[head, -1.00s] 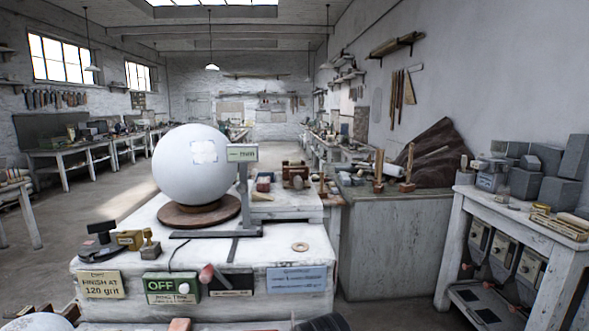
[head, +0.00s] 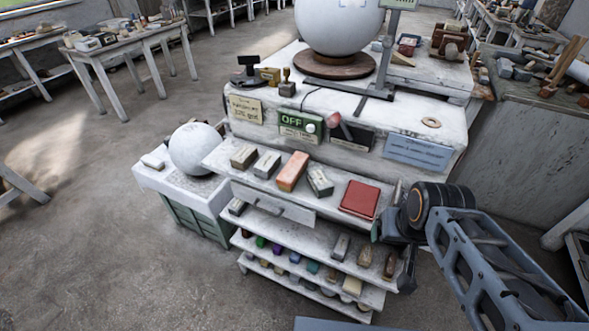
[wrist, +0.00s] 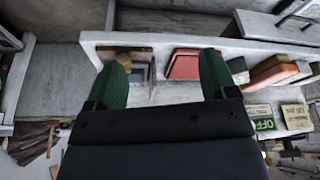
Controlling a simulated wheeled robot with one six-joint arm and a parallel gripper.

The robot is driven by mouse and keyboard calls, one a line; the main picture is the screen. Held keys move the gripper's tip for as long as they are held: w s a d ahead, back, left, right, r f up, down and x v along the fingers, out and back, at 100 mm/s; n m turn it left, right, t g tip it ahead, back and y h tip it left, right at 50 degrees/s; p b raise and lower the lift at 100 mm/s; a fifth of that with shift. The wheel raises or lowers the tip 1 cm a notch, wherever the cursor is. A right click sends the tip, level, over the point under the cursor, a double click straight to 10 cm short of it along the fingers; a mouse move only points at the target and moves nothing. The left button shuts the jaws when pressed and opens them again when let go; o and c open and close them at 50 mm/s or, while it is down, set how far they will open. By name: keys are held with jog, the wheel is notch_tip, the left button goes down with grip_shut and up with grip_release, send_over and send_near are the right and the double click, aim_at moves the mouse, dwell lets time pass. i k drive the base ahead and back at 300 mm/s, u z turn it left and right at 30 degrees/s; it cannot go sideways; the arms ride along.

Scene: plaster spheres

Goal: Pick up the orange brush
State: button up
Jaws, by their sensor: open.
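An orange, block-shaped piece (head: 292,171), the only orange one in the row and likely the brush, lies on the white bench's front ledge. It also shows at the right in the wrist view (wrist: 274,77). Its bristles cannot be made out. My gripper (wrist: 163,62) has its two green fingers spread wide, with nothing held between them. In the head view my arm comes in from the right, its end by the ledge's right end, right of the red pad (head: 360,199) and apart from the orange piece.
Grey-and-tan blocks (head: 244,157) and a dark-sided block (head: 319,181) flank the orange piece closely. Lower shelves (head: 330,275) hold several small items. A big white sphere (head: 338,22) stands behind. A smaller sphere (head: 194,149) sits left. Open floor lies at left.

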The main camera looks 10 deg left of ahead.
aim_at(289, 177)
jog(key=k, duration=0.5)
jog(key=u, duration=2)
jog(key=i, duration=1.5)
jog(key=z, duration=2.2)
